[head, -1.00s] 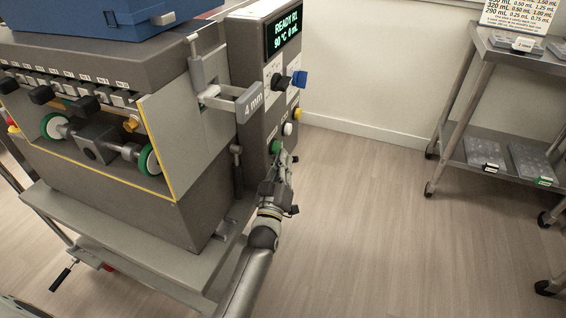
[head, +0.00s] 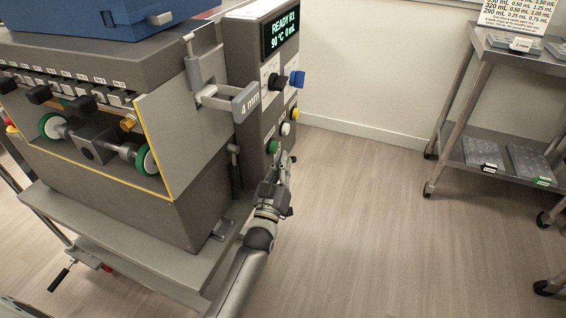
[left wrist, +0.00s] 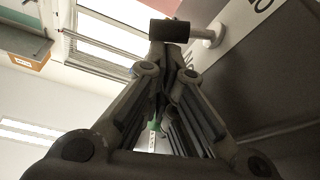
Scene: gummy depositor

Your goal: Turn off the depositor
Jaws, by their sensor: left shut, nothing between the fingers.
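The depositor (head: 185,225) is a large grey machine at the left of the head view. Its control panel (head: 247,60) faces right, with a lit display (head: 281,32) reading READY R1, 90 °C and 0 mL. Below are a black knob (head: 278,82), a blue knob (head: 297,79), and yellow (head: 295,114), white (head: 286,128) and green (head: 274,146) buttons. My left gripper (head: 285,159) is shut and empty, just below the green button; contact is unclear. In the left wrist view its fingertips (left wrist: 168,52) meet below a dark cylinder on a pale collar (left wrist: 207,35). My right gripper is out of view.
A 4 mm labelled grey bracket (head: 235,103) juts from the depositor above my left arm. A metal cart (head: 480,60) with trays stands at the right. The floor (head: 360,220) between them is clear.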

